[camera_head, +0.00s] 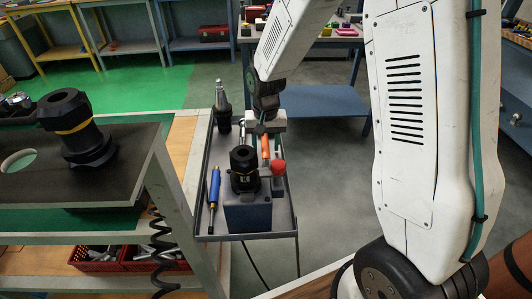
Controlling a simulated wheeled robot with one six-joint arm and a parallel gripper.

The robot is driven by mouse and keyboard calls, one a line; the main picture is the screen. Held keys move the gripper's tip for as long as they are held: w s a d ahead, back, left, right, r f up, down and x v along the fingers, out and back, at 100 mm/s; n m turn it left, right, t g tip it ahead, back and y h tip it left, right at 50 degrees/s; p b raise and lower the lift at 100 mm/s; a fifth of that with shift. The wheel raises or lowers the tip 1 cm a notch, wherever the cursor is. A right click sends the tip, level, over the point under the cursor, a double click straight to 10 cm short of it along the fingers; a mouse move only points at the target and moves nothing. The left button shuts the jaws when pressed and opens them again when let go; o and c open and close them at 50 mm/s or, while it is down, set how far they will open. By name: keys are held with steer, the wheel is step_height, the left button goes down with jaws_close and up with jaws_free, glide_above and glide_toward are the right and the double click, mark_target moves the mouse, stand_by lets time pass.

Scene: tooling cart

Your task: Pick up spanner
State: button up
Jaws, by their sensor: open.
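My gripper (262,128) is over the far part of the narrow tooling cart (208,236), pointing down. It is small in the view, and its fingers are partly lost against the dark wrist. Its jaws are open. I cannot clearly make out a spanner; it may be hidden by my gripper or by the items on the cart. An orange-handled item (265,147) is just below and near my gripper; I cannot tell what tool it is or whether the fingers touch it.
A blue-grey block (248,217) with a black tool holder (243,168) stands at the cart's near end, beside a red knob (279,168). A blue-handled screwdriver (214,187) lies left. A silver-tipped holder (221,100) stands behind. A dark bench (110,190) is left.

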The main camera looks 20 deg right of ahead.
jaws_close()
stand_by(0.3)
